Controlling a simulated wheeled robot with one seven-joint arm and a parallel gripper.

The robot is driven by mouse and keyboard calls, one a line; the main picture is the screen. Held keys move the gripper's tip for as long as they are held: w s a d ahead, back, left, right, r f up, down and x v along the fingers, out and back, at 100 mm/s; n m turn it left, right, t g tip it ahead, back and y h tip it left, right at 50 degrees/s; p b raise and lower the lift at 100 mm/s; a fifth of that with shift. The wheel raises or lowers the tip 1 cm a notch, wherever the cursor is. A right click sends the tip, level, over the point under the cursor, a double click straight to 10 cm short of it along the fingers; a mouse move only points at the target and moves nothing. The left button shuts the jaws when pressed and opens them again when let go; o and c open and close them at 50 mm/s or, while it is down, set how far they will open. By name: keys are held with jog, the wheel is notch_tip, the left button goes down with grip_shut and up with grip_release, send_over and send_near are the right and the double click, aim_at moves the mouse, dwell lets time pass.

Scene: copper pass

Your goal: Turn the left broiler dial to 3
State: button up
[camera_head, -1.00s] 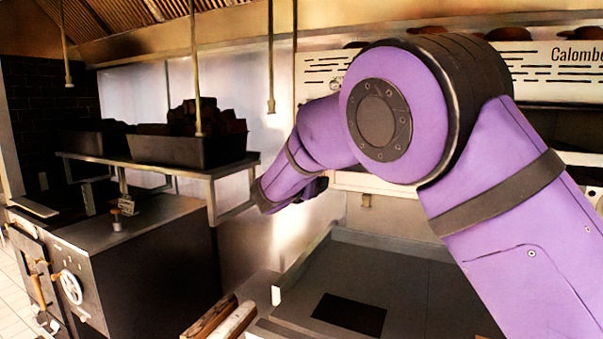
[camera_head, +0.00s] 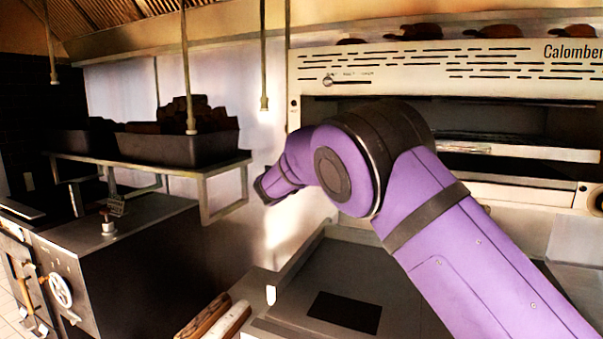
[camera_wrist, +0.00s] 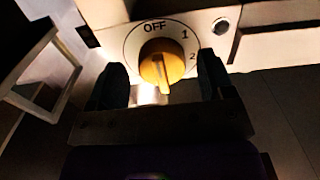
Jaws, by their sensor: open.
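The broiler dial (camera_wrist: 162,62) is a yellow-orange round knob on a pale plate in the wrist view. OFF stands above it, with 1 and 2 down its right side; no 3 is visible. The knob's raised bar points down and slightly right, below the 2. My gripper (camera_wrist: 160,68) is open, with one dark finger on each side of the knob. I cannot tell whether either finger touches it. In the head view, the dial is not visible and my purple arm crosses in front of the pale broiler (camera_head: 400,62).
A dark round button (camera_wrist: 221,25) sits right of the dial. In the head view, a metal shelf (camera_head: 205,170) with a black bin (camera_head: 180,150) stands left of my arm. Thin rods hang from above. A grey counter (camera_head: 390,270) lies below my arm.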

jog(key=shift+w+d, duration=0.15)
jog(key=shift+w, duration=0.15)
jog(key=c, duration=0.9)
